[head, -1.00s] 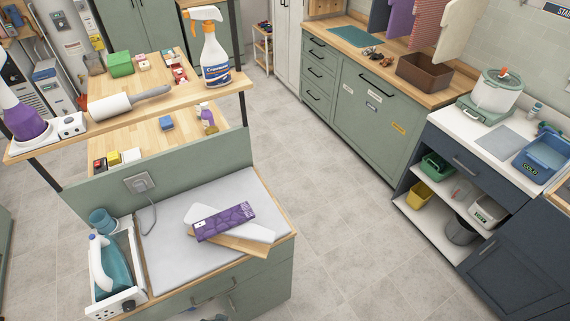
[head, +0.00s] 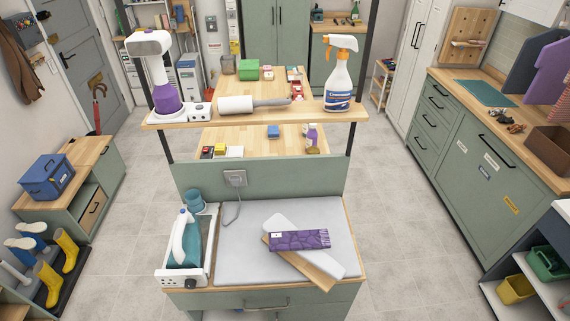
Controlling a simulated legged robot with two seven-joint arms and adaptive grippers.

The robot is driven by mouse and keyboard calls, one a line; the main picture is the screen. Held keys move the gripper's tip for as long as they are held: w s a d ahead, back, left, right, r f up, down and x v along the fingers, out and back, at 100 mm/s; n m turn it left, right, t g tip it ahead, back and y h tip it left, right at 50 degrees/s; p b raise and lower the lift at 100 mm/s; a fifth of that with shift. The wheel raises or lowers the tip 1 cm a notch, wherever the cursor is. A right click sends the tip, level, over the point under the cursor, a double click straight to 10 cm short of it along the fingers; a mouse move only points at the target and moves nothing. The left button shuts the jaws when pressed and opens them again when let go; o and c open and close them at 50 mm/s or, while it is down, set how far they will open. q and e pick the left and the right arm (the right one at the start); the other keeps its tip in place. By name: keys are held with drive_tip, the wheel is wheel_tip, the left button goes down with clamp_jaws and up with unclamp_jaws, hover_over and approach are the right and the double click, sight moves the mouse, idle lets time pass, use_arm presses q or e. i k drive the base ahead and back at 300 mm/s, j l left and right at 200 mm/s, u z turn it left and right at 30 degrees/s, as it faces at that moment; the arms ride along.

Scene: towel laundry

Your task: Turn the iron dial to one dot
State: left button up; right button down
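The iron (head: 184,240), teal with a white handle, rests in a white station (head: 208,250) at the left of the grey ironing surface. Neither of my grippers is in the head view.
A purple patterned box (head: 300,240) lies on a sleeve board (head: 328,262) over the grey pad (head: 240,266). A teal cup (head: 193,201) stands behind the iron. The shelf above holds a spray bottle (head: 338,82) and a lint roller (head: 240,104).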

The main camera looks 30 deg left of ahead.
sight(190, 283)
drive_tip(key=u, duration=2.15)
